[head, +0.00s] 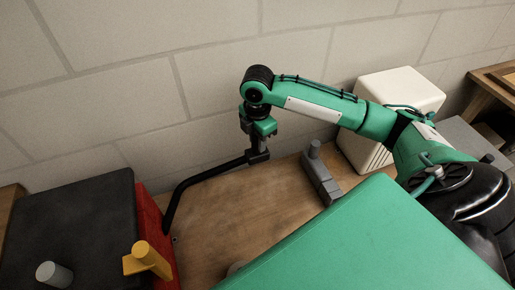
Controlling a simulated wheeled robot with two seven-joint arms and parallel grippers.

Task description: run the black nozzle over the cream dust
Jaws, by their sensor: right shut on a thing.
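My right gripper (260,128) points down above the wooden surface (235,215), shut on the grip end of the black nozzle (204,175). The nozzle is a bent dark tube. It runs left from the gripper and curves down, its lower end near the red side of the dark box. I cannot tell whether that end touches the wood. I cannot make out cream dust clearly. A small pale rounded shape (235,268) shows at the bottom, mostly hidden. My left gripper is not in view.
A dark box with a red side (156,240) stands left, with a yellow fitting (148,261) and a grey knob (54,273). A grey tool-like piece (321,180) lies right of the nozzle, before a white vented box (398,92). A block wall stands close behind.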

